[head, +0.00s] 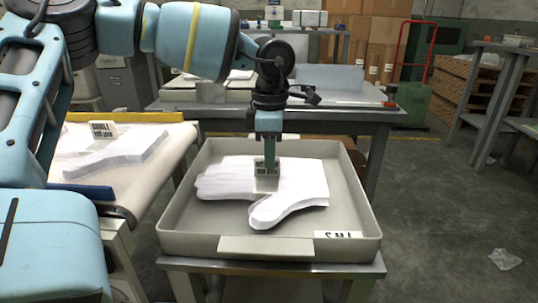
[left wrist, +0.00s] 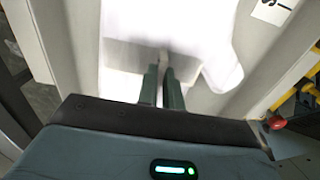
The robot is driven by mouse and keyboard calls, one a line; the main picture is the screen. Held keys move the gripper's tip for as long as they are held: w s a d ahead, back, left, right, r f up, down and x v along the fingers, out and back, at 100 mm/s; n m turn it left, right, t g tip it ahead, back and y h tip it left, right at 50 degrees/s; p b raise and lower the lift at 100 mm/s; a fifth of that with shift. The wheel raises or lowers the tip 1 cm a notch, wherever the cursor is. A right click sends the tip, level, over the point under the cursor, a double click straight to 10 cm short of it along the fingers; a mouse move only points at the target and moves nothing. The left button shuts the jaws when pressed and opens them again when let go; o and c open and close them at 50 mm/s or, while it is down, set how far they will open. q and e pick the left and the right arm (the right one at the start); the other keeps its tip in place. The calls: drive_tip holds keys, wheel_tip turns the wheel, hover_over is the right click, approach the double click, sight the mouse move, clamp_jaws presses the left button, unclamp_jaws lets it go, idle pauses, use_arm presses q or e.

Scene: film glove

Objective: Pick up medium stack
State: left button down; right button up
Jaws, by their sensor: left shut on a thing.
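A white glove-shaped stack (head: 300,187) lies in a wide grey tray (head: 185,230), its thumb towards the front. A small upright tag block (head: 266,183) stands on its middle; its lettering is too small to read surely, and I take this for the medium stack. My left gripper (head: 268,168) points straight down and is shut on the tag block. The left wrist view shows its two green fingers (left wrist: 163,82) close together at the stack (left wrist: 135,25). I cannot tell whether the stack is clear of the tray floor. My right gripper is out of view.
A metal table (head: 350,112) stands behind. Open floor (head: 440,210) lies to the right.

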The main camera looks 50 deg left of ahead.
use_arm(q)
wheel_tip(320, 180, up, 8)
drive_tip(key=shift+r+p, duration=0.1)
drive_tip(key=shift+p, duration=1)
